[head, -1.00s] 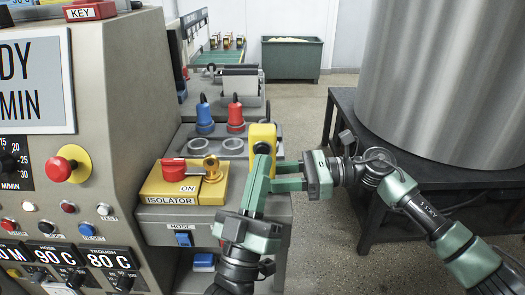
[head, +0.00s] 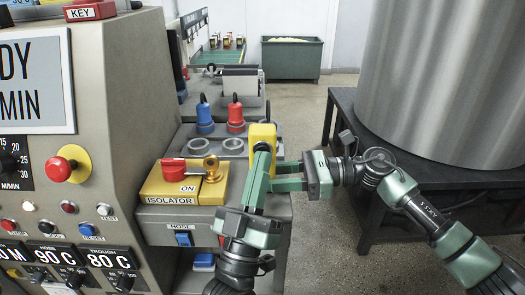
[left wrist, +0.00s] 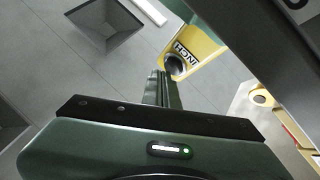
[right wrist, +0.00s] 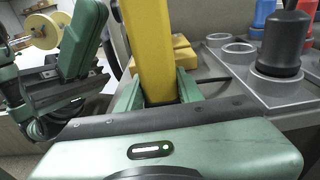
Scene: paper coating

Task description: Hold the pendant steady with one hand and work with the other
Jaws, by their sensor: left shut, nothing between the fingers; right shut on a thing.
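The yellow pendant (head: 262,137) stands upright beside the grey cabinet in the head view. My right gripper (head: 278,178) comes in from the right and is shut on the pendant; the right wrist view shows the yellow body (right wrist: 150,50) between its fingers. My left gripper (head: 262,155) is shut and empty, with its fingertips right at the pendant's near face. In the left wrist view, the shut fingers (left wrist: 162,80) point at the pendant's yellow face (left wrist: 195,55), which bears a dark round button and part of a label reading "INCH". I cannot tell whether the fingertips touch the button.
A yellow isolator box (head: 184,183) with a red knob and a brass key sits left of the grippers. Blue (head: 204,117) and red (head: 235,116) plugs stand behind. A large steel drum (head: 440,80) on a dark stand is at right. Open floor lies between.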

